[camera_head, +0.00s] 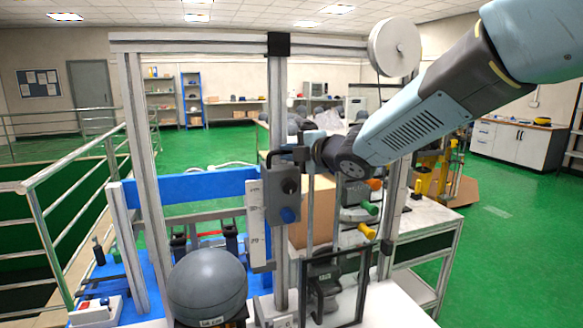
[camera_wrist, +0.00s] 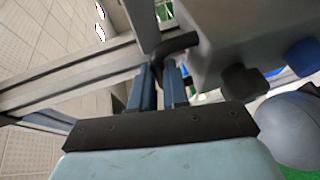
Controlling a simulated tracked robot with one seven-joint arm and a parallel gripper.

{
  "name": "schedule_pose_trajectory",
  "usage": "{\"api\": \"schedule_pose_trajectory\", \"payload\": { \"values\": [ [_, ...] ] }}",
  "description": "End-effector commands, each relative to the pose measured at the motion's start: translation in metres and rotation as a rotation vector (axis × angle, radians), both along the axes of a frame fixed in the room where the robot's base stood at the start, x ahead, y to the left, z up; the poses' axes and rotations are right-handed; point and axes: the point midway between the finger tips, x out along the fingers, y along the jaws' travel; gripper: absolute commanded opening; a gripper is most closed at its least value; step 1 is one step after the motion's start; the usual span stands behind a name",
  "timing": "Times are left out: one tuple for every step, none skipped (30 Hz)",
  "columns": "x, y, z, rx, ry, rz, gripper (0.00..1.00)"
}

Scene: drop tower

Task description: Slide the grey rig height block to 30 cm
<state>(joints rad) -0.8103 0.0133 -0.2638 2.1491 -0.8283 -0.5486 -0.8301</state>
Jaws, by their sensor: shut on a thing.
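The grey rig height block (camera_head: 283,197) sits on the upright metal post (camera_head: 278,90) of the drop tower, with a black knob and a blue knob on its face. In the wrist view the block (camera_wrist: 230,35) is at upper right. A bent black handle (camera_wrist: 180,43) sticks out of it. My gripper (camera_head: 302,153) is at the block's top right; in the wrist view its blue fingers (camera_wrist: 163,72) are shut on the handle. A pale scale strip (camera_head: 257,225) stands left of the block; its marks are too small to read surely.
A large dark grey ball (camera_head: 207,287) stands below and left of the block. A clear-fronted dark frame (camera_head: 335,285) stands at lower right. A white pulley wheel (camera_head: 395,47) is on the top beam. Metal rails (camera_head: 80,170) run along the left.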

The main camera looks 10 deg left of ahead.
Motion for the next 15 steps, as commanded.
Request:
{"api": "schedule_pose_trajectory", "payload": {
  "values": [
    [0.0007, -0.0002, 0.0035, 0.004, -0.003, -0.001, 0.00],
    [0.0006, -0.0001, 0.0035, 0.004, -0.003, -0.001, 0.00],
    [0.0006, 0.0000, 0.0034, 0.004, -0.003, 0.000, 0.00],
    [0.0006, -0.0001, 0.0033, 0.003, -0.002, 0.000, 0.00],
    [0.0006, -0.0001, 0.0032, 0.003, -0.002, 0.000, 0.00],
    [0.0006, -0.0001, 0.0031, 0.003, -0.002, 0.000, 0.00],
    [0.0006, 0.0000, 0.0031, 0.003, -0.002, 0.000, 0.00],
    [0.0006, 0.0000, 0.0030, 0.003, -0.002, 0.000, 0.00],
    [0.0006, 0.0000, 0.0029, 0.003, -0.002, 0.000, 0.16],
    [0.0007, -0.0001, 0.0028, 0.003, -0.002, -0.001, 0.19],
    [0.0006, 0.0000, 0.0027, 0.003, -0.002, -0.001, 0.22],
    [0.0006, 0.0000, 0.0024, 0.002, -0.002, -0.001, 0.26],
    [0.0005, 0.0000, 0.0022, 0.002, -0.002, -0.001, 0.29],
    [0.0005, 0.0000, 0.0020, 0.002, -0.002, 0.000, 0.32],
    [0.0004, 0.0000, 0.0018, 0.002, -0.001, 0.000, 0.36]
  ]
}}
